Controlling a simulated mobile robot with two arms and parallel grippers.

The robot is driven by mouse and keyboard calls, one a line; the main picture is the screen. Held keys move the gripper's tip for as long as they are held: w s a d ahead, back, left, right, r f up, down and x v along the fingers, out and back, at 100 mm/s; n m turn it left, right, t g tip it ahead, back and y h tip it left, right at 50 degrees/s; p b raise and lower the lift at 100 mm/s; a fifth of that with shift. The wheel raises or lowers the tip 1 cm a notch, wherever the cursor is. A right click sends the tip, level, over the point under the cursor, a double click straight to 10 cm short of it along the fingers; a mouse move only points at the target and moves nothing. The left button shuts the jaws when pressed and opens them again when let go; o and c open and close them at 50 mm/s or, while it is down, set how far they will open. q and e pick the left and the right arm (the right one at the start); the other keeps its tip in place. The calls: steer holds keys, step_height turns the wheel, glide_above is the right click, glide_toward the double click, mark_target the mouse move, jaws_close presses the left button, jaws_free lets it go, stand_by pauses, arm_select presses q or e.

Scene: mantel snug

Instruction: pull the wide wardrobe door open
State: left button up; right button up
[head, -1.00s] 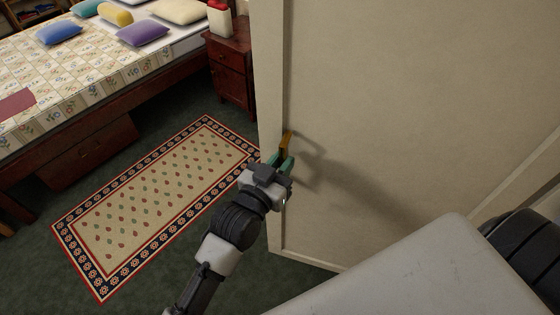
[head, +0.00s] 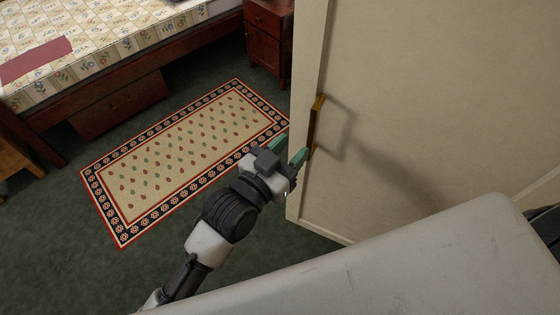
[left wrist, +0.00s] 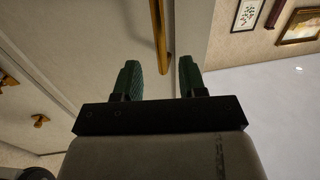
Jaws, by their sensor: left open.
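The wide wardrobe door (head: 420,120) is a large cream panel filling the right of the head view. Its upright brass handle (head: 316,122) is near the door's left edge and also shows in the left wrist view (left wrist: 160,40). My left gripper (head: 288,151) is open and empty, with green fingertips just left of the handle's lower end. In the left wrist view the handle's end appears between the two fingers (left wrist: 158,78), beyond their tips. I see no contact with the handle. My right gripper is not in view.
A patterned rug (head: 185,160) lies on the dark green carpet left of the door. A bed (head: 100,55) and a red-brown nightstand (head: 268,40) stand behind. Brass knobs (left wrist: 40,120) show at left in the wrist view. Framed pictures (left wrist: 300,26) hang on the wall.

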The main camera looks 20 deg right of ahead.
arm_select(q)
steer(key=v, duration=0.3)
steer(key=shift+s+a, duration=0.15)
steer(key=shift+a, duration=0.05)
stand_by(0.3)
